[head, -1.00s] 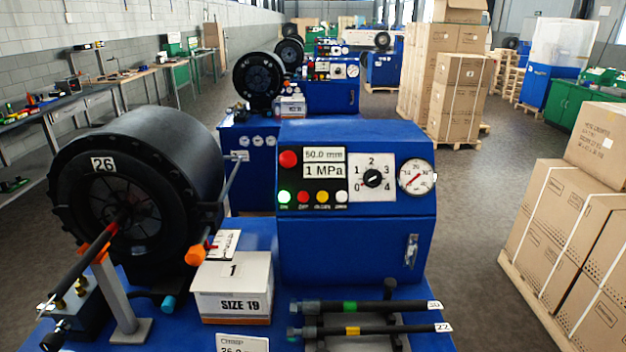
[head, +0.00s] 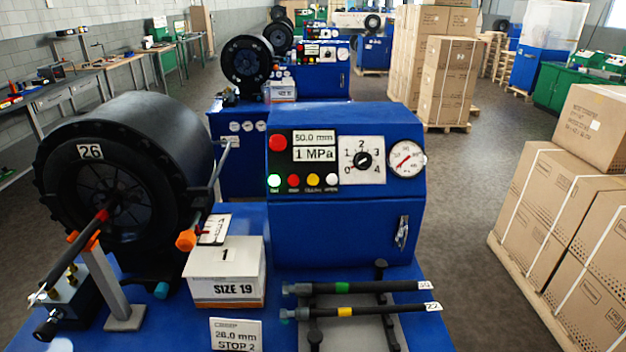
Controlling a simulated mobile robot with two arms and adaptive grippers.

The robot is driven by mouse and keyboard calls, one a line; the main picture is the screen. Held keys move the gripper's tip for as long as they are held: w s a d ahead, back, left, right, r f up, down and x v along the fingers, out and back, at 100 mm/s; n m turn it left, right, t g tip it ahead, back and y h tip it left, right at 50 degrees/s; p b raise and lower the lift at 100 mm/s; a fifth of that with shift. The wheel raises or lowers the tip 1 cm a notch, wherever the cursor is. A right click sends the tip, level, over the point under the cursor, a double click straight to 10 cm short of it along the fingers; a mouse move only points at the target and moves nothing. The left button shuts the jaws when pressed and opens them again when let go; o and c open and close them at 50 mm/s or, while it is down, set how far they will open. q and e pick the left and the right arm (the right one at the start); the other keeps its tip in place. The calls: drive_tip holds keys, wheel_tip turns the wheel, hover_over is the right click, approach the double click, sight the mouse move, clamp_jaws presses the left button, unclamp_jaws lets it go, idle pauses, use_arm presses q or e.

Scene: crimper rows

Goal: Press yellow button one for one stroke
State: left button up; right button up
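The blue control box (head: 345,228) of the near machine stands in the middle of the head view. On its panel a yellow button (head: 313,180) sits in a row between a red button (head: 293,181) and a white button (head: 331,180). A larger red button (head: 277,143) is above. The display (head: 314,146) reads 50.0 mm and 1 MPa. A white box (head: 224,272) marked 1 and SIZE 19 stands in front. Neither of my grippers is in view.
A black crimper head (head: 120,180) marked 26 stands at the left. Two hoses, one with a green band (head: 342,288) and one with a yellow band (head: 345,311), lie on a rack in front. Stacked cartons (head: 575,230) stand at the right. Similar machines (head: 300,75) stand behind.

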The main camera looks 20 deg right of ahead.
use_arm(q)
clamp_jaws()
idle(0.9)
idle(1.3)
